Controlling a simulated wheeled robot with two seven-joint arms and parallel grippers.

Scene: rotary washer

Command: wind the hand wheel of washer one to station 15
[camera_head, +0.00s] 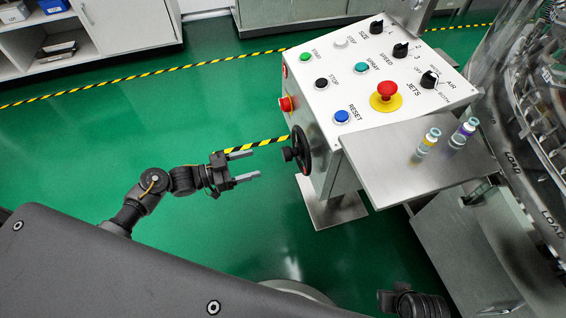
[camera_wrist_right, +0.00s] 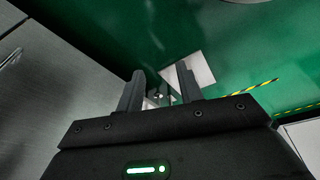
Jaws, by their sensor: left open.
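The black hand wheel (camera_head: 304,150) is on the left side of the white control console (camera_head: 335,75), its knob (camera_head: 288,154) pointing left. My left gripper (camera_head: 256,165) is open and empty, its two grey fingers pointing right at the wheel with a gap between them. It does not touch the wheel. Part of my right gripper (camera_head: 396,300) shows at the bottom of the head view. In the right wrist view the right gripper's fingers (camera_wrist_right: 160,75) are apart, with nothing held between them. I cannot read a station number in either view.
A metal shelf (camera_head: 385,170) on the console holds two small vials (camera_head: 427,142). The washer's glass drum (camera_head: 535,90), marked LOAD, stands at the right. A red emergency button (camera_head: 387,90) sits on the panel. Green floor (camera_head: 130,125) left of the console is clear.

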